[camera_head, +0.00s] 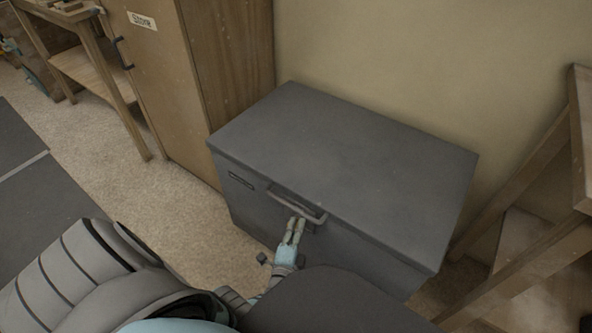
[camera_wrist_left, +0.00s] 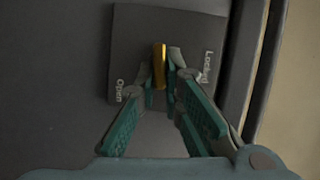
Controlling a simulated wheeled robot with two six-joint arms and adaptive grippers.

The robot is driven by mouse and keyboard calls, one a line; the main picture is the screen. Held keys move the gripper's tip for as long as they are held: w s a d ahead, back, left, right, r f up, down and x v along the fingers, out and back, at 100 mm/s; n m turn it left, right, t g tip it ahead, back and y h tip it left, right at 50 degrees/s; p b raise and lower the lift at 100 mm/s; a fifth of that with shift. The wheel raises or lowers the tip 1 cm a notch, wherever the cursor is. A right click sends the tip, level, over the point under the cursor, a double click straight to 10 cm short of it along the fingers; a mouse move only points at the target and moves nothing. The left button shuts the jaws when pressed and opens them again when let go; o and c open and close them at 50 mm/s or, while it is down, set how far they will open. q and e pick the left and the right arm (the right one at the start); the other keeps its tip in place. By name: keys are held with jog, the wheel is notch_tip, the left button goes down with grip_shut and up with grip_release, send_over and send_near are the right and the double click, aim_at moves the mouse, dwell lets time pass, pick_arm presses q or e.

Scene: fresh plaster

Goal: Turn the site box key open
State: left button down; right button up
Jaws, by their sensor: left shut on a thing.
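The grey site box (camera_head: 340,155) stands against the wall with its lid down and a handle (camera_head: 297,203) on its front. In the left wrist view, a brass-yellow key (camera_wrist_left: 159,58) stands out from a dark lock plate (camera_wrist_left: 135,50). The plate carries "Open" on the left and "Locked" on the right. The key's bow lies along the picture's vertical, between the two words. My left gripper (camera_head: 295,226) is at the box front, just under the handle. In the wrist view my left gripper (camera_wrist_left: 160,85) is shut on the key. In the head view the key is hidden.
A wooden cabinet (camera_head: 165,80) marked "Store" stands left of the box. A wooden workbench (camera_head: 100,75) is further left, and a wooden frame (camera_head: 540,245) stands close on the right. Bare floor (camera_head: 150,205) lies in front of the cabinet.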

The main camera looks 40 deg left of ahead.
pick_arm(q)
jog(key=m+b, duration=0.1)
jog(key=f+m+t+b, duration=0.1)
jog(key=shift+m+y, duration=0.3)
jog(key=m+t+b, duration=0.1)
jog(key=m+b, duration=0.2)
jog(key=m, duration=0.1)
jog(key=shift+f+t+b, duration=0.1)
jog(key=shift+t+b, duration=0.2)
jog(key=shift+t, duration=0.1)
jog(key=shift+a+m, duration=0.1)
jog(key=shift+m, duration=0.4)
pick_arm(e)
jog(key=w+a+r, duration=0.2)
jog(key=w+r, duration=0.4)
jog(key=r, duration=0.1)
jog(key=shift+w+a, duration=0.2)
jog(key=shift+w, duration=0.15)
pick_arm(q)
jog(key=c, duration=1.7)
grip_release()
pick_arm(e)
jog(key=shift+w, duration=0.1)
